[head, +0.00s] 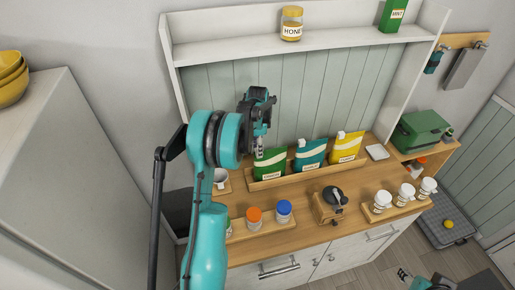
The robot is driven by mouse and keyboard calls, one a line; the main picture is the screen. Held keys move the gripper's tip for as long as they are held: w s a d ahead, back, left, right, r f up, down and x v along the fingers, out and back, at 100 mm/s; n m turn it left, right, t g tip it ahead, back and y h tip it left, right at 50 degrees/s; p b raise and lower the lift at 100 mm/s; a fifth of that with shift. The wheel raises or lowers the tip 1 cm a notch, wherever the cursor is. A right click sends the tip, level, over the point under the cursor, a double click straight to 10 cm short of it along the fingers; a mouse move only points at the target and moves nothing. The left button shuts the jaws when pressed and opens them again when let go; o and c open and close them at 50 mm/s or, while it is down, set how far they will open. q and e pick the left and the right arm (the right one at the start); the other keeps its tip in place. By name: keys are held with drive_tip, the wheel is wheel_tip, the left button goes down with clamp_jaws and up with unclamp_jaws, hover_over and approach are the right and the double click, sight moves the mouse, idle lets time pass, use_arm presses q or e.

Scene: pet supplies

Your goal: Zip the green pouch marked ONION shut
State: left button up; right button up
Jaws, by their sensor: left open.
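A green pouch (269,168) with a pale band and a small label stands upright at the left end of a wooden tray (308,171) on the counter. The label is too small to read surely. My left gripper (259,150) is open, pointing down over the top left of the green pouch. It covers part of the pouch's upper edge, so I cannot tell how far the zip is closed or whether the fingers touch it. Part of my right gripper (407,276) shows at the bottom right, away from the counter; its jaws are unclear.
A teal pouch (310,157) and a yellow pouch (345,149) stand right of the green one. Jars with orange (254,215) and blue (284,208) lids, a grinder (333,197) and white shakers (406,192) stand in front. A shelf (250,49) is above.

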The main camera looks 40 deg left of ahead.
use_arm(q)
wheel_tip(320, 180, up, 12)
idle(0.4)
drive_tip(key=shift+f, duration=0.1)
drive_tip(key=s+d+f+n+t+b, duration=0.2)
drive_tip(key=s+d+f+b, duration=0.1)
drive_tip(key=s+d+b, duration=0.4)
drive_tip(key=s+d+f+n+t+b, duration=0.2)
drive_tip(key=s+d+b, duration=0.3)
drive_tip(key=d, duration=0.4)
drive_tip(key=s+d+f+n+t+b, duration=0.1)
drive_tip(key=s+d+f+b, duration=0.3)
drive_tip(key=f, duration=0.4)
drive_tip(key=s+d+f+n+t+b, duration=0.2)
drive_tip(key=s+d+f+b, duration=0.3)
drive_tip(key=s+f, duration=0.3)
drive_tip(key=shift+s+d+n+b, duration=0.2)
drive_tip(key=shift+n+b, duration=0.4)
drive_tip(key=shift+b, duration=0.25)
drive_tip(key=shift+f, duration=0.15)
idle(0.5)
